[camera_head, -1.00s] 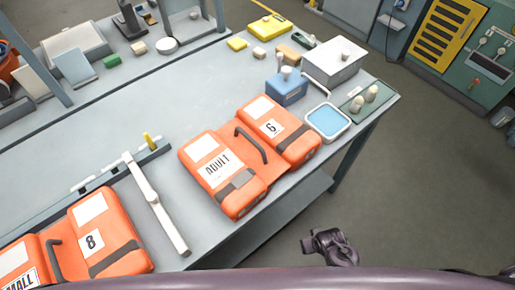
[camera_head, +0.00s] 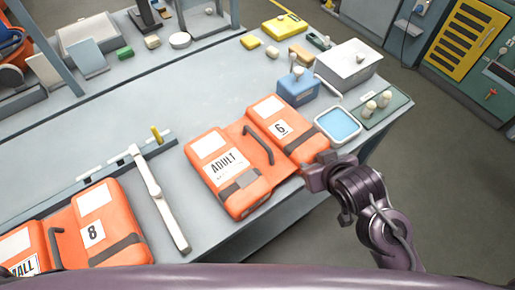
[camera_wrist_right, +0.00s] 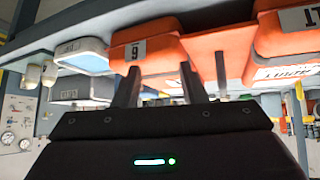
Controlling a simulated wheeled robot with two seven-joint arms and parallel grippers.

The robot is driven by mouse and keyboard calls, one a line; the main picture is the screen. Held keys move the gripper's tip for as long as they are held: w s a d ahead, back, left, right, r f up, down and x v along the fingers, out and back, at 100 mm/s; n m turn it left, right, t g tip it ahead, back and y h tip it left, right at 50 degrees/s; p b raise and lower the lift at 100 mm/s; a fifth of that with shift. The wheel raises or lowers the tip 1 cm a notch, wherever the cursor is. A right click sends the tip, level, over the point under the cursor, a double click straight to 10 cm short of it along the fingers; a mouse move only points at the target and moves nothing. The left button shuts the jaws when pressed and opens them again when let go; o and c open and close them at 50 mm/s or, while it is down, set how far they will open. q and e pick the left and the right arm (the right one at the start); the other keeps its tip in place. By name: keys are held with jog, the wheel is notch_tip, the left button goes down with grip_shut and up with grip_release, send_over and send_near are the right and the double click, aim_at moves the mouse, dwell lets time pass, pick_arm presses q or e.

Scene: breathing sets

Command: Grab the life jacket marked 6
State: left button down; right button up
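The orange life jacket marked 6 (camera_head: 222,183) lies on the bench near its front edge. One half reads ADULT, the other bears the 6, and a dark curved handle (camera_head: 258,146) stands between them. In the right wrist view the jacket (camera_wrist_right: 150,60) appears upside down, beyond my fingers. My right gripper (camera_head: 312,175) is at the jacket's front right side, by the half with the 6. In the right wrist view its two fingers (camera_wrist_right: 161,88) are apart with nothing clearly held between them; contact with the jacket cannot be told. My left gripper is not in view.
Another orange jacket marked 8 (camera_head: 105,222) lies at the left, beyond a white bar (camera_head: 158,200). A blue-filled tray (camera_head: 338,125), a blue box (camera_head: 297,88) and a green tray with bottles (camera_head: 380,106) stand close behind the 6 half. Floor is clear at right.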

aim_at(260, 139)
jog(key=w+a+y, duration=0.1)
jog(key=w+a+r+n+t+y, duration=0.1)
jog(key=a, duration=0.1)
jog(key=w+a+n+t+y, duration=0.1)
jog(key=a, duration=0.1)
jog(key=shift+a+r, duration=0.2)
jog(key=a+y, duration=0.1)
jog(key=a+n+y, duration=0.1)
jog(key=a+y, duration=0.1)
jog(key=a, duration=0.1)
jog(key=shift+w+a+r+n, duration=0.1)
jog(key=shift+w+r+n, duration=0.15)
jog(key=shift+n, duration=0.15)
jog(key=shift+y, duration=0.3)
jog(key=p+x, duration=0.1)
jog(key=x, duration=0.2)
jog(key=p+x, duration=0.1)
jog(key=x, duration=0.2)
jog(key=shift+w+a+f, duration=0.15)
jog(key=shift+f, duration=0.2)
jog(key=shift+w+a+f, duration=0.25)
jog(key=shift+w+f, duration=0.05)
grip_shut()
jog(key=shift+r, duration=0.15)
